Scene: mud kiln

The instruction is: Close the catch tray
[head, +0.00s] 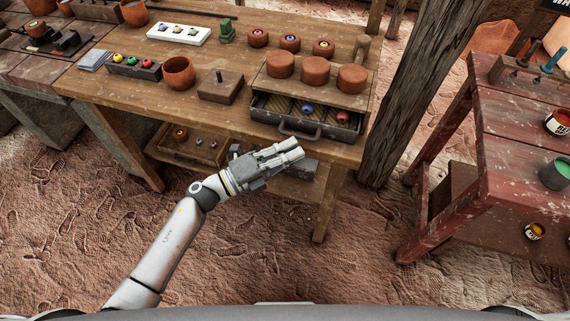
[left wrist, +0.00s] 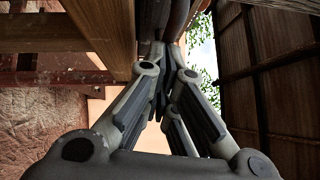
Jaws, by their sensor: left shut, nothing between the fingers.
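The catch tray (head: 283,131) is a dark drawer in the small wooden cabinet (head: 262,88) on the workbench. It is pulled out toward me, with a curved handle on its front, and small balls, blue and red among them, show inside. My left gripper (head: 300,150) is shut and empty, in front of and below the tray's handle, near the bench's front edge. In the left wrist view, the fingers of my left gripper (left wrist: 160,62) meet at their tips, with wooden beams around them. I cannot tell whether they touch the tray. My right gripper is not in view.
A red table (head: 490,155) stands farther right.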

